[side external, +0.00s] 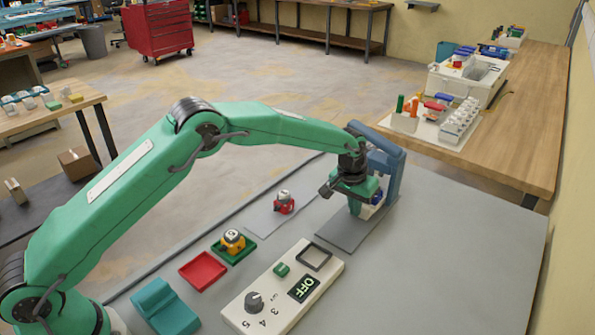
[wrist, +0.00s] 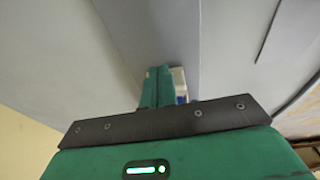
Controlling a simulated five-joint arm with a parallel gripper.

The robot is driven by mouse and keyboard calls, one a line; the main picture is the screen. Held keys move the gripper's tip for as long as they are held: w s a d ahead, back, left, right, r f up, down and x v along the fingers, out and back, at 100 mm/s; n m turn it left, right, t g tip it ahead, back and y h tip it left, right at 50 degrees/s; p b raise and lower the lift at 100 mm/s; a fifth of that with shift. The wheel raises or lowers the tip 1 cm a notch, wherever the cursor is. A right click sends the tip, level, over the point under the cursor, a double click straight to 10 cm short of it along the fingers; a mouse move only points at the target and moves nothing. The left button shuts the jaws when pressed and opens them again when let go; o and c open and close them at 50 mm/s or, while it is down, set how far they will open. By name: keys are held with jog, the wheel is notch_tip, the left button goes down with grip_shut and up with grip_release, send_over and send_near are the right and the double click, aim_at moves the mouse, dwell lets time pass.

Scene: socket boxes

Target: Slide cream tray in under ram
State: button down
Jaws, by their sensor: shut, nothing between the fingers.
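My gripper (wrist: 159,76) is shut and empty, its green fingers together and pointing down in front of the blue press (side external: 396,160). In the side view my gripper (side external: 358,207) hides much of the press opening, and the ram cannot be made out. A small cream piece (wrist: 179,79) with a blue part on it shows just beyond and beside my fingertips in the wrist view; it looks like the cream tray, mostly hidden. In the side view a white and blue bit (side external: 374,208) shows behind the fingers, within the press. Whether my fingers touch it I cannot tell.
A cream control box (side external: 265,309) with a knob and an "OFF" display stands in front. Beside it are an empty red tray (side external: 203,271), a green tray (side external: 247,250) with a yellow piece, a teal block (side external: 165,303) and a red piece (side external: 284,203). The right tabletop is clear.

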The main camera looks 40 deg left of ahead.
jog(key=shift+w, duration=2.25)
jog(key=shift+s, duration=0.3)
jog(key=shift+r, duration=0.15)
dwell(0.3)
jog(key=shift+r, duration=2.9)
